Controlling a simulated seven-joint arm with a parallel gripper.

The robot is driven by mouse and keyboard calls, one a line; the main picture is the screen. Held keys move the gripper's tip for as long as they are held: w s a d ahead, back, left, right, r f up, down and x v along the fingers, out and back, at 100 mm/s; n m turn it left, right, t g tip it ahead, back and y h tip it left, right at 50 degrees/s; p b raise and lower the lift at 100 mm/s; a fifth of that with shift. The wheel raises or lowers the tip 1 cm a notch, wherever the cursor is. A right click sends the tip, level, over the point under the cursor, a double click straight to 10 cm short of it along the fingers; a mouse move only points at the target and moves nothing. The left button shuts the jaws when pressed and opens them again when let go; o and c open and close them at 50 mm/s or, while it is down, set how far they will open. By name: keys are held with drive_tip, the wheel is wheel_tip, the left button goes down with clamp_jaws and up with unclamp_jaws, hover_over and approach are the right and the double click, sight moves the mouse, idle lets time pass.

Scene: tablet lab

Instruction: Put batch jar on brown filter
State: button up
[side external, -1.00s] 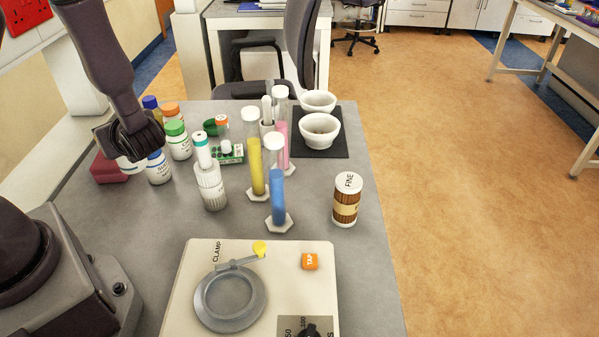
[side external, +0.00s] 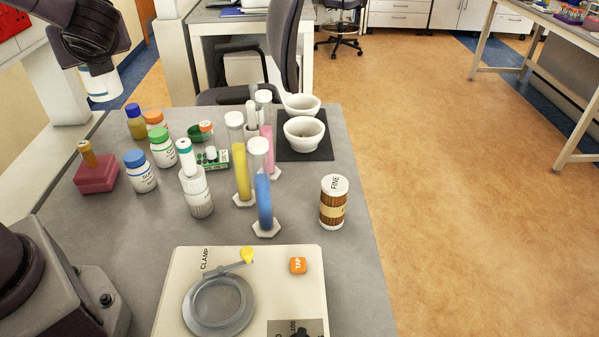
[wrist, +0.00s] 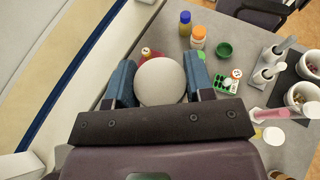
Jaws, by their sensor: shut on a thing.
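My gripper (side external: 90,42) is shut on a white jar (side external: 101,84) with a blue-marked label, high above the table's far-left corner. In the wrist view, the jar's round pale top (wrist: 160,82) sits between my two blue-grey fingers. I take it as the batch jar, though its label is not readable. A brown ribbed cylinder (side external: 332,208) with a white top marked FINE stands upright at the table's right side, well away from my gripper. It looks like the brown filter. Nothing is on its top.
A red block (side external: 96,177) holding a brown-topped piece, several bottles (side external: 163,150) and coloured tubes (side external: 263,200) stand between jar and cylinder. Two white bowls (side external: 304,134) are on a dark mat behind. A cream clamp device (side external: 284,290) is in front. Bare table surrounds the cylinder.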

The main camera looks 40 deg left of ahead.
drive_tip(key=w+d+m+t+h, duration=0.4)
drive_tip(key=w+d+m+t, duration=0.15)
drive_tip(key=d, duration=0.65)
drive_tip(key=w+d+m+t+h, duration=0.45)
drive_tip(key=w+d+m, duration=0.2)
drive_tip(key=d, duration=0.65)
drive_tip(key=shift+y, duration=0.25)
drive_tip(key=shift+w+d+f, duration=0.65)
drive_tip(key=shift+w+f, duration=1.6)
drive_tip(key=shift+f, duration=0.75)
drive_tip(key=shift+w+d+f, duration=0.65)
drive_tip(key=shift+w+f, duration=1.65)
drive_tip(key=shift+f, duration=0.75)
drive_tip(key=shift+w+d+f, duration=0.65)
drive_tip(key=shift+w+f, duration=1.6)
drive_tip(key=shift+f, duration=0.75)
drive_tip(key=shift+f, duration=0.15)
drive_tip(key=o, duration=1.2)
drive_tip(key=shift+o, duration=0.2)
